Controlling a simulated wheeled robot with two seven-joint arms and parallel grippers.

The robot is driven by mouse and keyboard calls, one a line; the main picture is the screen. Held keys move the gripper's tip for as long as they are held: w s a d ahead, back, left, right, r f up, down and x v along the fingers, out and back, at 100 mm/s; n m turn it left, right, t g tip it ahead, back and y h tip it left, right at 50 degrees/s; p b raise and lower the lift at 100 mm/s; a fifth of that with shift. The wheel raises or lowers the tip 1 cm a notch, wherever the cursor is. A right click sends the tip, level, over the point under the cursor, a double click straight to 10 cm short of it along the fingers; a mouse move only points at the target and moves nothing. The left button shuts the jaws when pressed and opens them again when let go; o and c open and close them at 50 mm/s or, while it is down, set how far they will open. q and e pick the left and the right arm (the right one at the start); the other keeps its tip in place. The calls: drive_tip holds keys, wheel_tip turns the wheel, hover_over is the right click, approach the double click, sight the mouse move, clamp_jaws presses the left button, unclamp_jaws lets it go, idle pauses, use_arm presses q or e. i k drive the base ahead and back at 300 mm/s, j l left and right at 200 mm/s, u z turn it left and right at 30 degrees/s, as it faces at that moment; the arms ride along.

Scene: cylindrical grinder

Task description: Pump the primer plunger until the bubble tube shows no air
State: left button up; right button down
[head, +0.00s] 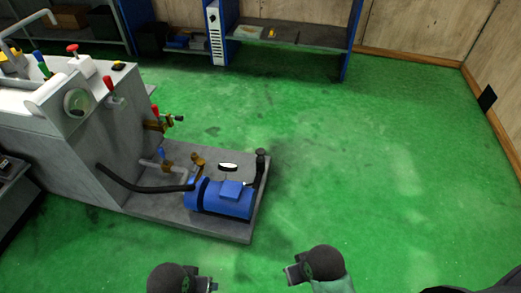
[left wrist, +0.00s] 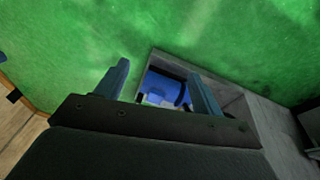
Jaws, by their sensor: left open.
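A blue pump motor (head: 222,198) sits on the grey base plate (head: 165,222) of the grinder. At its far right corner stands a short black post with a round knob (head: 261,155), perhaps the primer plunger. I cannot make out a bubble tube for certain; a small white oval (head: 228,166) shows behind the motor. My left gripper (head: 208,285) is at the bottom edge, nearer than the base plate and apart from it. In the left wrist view its fingers (left wrist: 158,68) are spread and empty, with the blue motor (left wrist: 165,87) beyond. My right gripper (head: 293,273) is right of it; its finger gap is unclear.
The grey grinder body (head: 130,130) with coloured levers fills the left. A black hose (head: 140,187) runs to the motor, near brass fittings (head: 197,162) and a blue-handled valve (head: 161,154). A blue-framed shelf (head: 290,36) stands behind. The green floor (head: 370,170) at right is clear.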

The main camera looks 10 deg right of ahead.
sight(259, 151)
drive_tip(key=j+z, duration=0.1)
drive_tip(key=z, duration=0.4)
drive_tip(key=i+j+z, duration=0.2)
drive_tip(key=j, duration=0.25)
drive_tip(key=i+j+z, duration=0.2)
drive_tip(key=j, duration=0.25)
drive_tip(key=j+z, duration=0.15)
drive_tip(key=j, duration=0.3)
drive_tip(key=i+j+z, duration=0.2)
drive_tip(key=j, duration=1.2)
